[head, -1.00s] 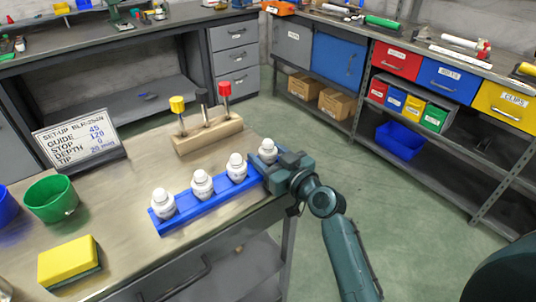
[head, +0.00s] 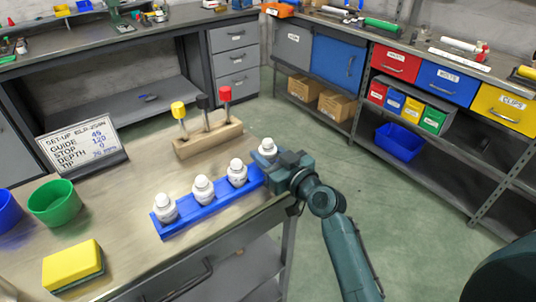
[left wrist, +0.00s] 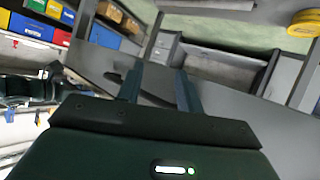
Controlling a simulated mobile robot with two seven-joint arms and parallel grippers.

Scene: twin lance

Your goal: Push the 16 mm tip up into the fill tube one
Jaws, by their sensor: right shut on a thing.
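I cannot pick out the 16 mm tip or the fill tube in either view. My right gripper (head: 276,174) is at the right end of a blue rack (head: 212,207) on the workbench. It appears shut on that end, but the arm hides the contact. Several white capped bottles (head: 203,188) stand upright in a row on the rack; the rightmost bottle (head: 267,148) is just behind the gripper. My left gripper (left wrist: 158,92) shows in the left wrist view with its two fingers apart and nothing visible between them.
A wooden block (head: 208,140) holds yellow, black and red-topped tools. A set-up sign (head: 82,145), green cup (head: 54,203) and yellow sponge (head: 72,263) are on the left. Shelves with coloured bins (head: 408,108) stand at right. Green floor (head: 390,205) is clear.

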